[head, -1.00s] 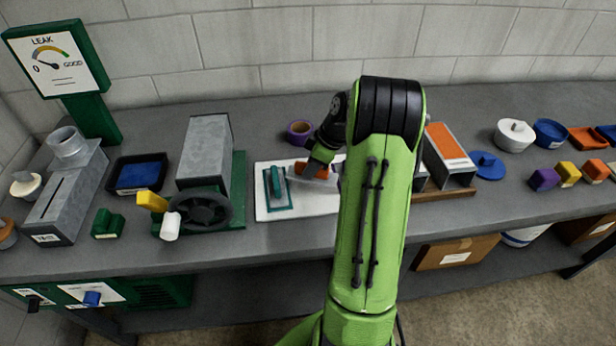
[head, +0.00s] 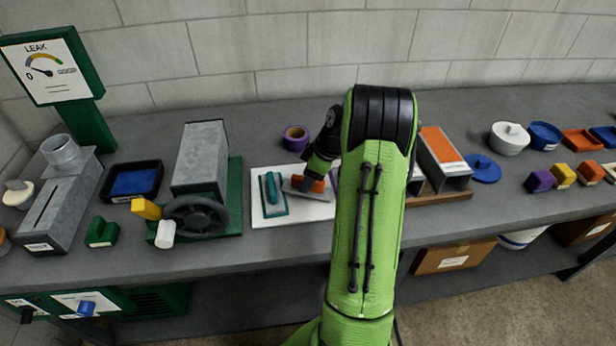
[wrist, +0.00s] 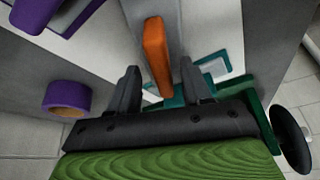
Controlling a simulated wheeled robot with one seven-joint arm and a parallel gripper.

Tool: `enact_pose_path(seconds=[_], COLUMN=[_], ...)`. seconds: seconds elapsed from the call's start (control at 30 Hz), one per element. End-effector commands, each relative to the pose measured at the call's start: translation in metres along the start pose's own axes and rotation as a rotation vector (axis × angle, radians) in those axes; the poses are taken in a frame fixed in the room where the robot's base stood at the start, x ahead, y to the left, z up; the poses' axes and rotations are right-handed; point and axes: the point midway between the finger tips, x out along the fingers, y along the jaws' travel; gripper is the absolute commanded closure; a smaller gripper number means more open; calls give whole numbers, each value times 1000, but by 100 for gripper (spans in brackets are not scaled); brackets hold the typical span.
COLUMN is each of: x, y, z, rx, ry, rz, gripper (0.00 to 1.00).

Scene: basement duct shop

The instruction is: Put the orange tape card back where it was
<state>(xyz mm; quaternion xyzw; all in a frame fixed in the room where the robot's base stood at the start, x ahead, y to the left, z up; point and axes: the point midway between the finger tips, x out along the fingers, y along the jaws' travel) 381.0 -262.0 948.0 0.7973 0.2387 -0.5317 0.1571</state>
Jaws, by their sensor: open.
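The orange piece (head: 318,185), which I take as the orange tape card, has a grey plate (head: 295,186) and is at the white board (head: 262,216). I cannot tell if it rests on the board. In the wrist view the orange part (wrist: 157,55) stands between my gripper's (wrist: 158,78) two spread fingers, with a gap on each side. A teal piece (head: 271,188) sits inside a teal outline on the board, left of the orange one. A purple piece (wrist: 38,12) with a purple outline shows in the wrist view. No orange outline is visible.
A purple roll (head: 295,138) stands behind the board. A duct on a green stand with a handwheel (head: 195,215) is to the left. A duct with an orange top (head: 441,143) is right of my arm. My arm hides the board's right part.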

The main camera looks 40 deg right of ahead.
Motion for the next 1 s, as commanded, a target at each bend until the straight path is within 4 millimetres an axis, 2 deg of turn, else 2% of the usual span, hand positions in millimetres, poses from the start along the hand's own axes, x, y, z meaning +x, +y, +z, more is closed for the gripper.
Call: enact_pose_path(seconds=[0.2,0.33,0.43,0.53,0.63,0.67,0.73,0.83,0.9,1.0], x=[-60,-92,-109,-117,-125,-128,-138,-155,-166,-178], y=[2,2,1,0,-13,-22,-54,-117,-165,-232], z=[-1,-1,0,-1,-19,-31,-62,-101,-114,-114], rx=[1,1,1,0,10,18,54,132,193,285], ry=[0,0,1,0,-13,-21,-43,-66,-67,-40], rz=[10,9,6,5,12,18,41,89,129,186], gripper=[51,51,51,51,51,51,51,51,51,51])
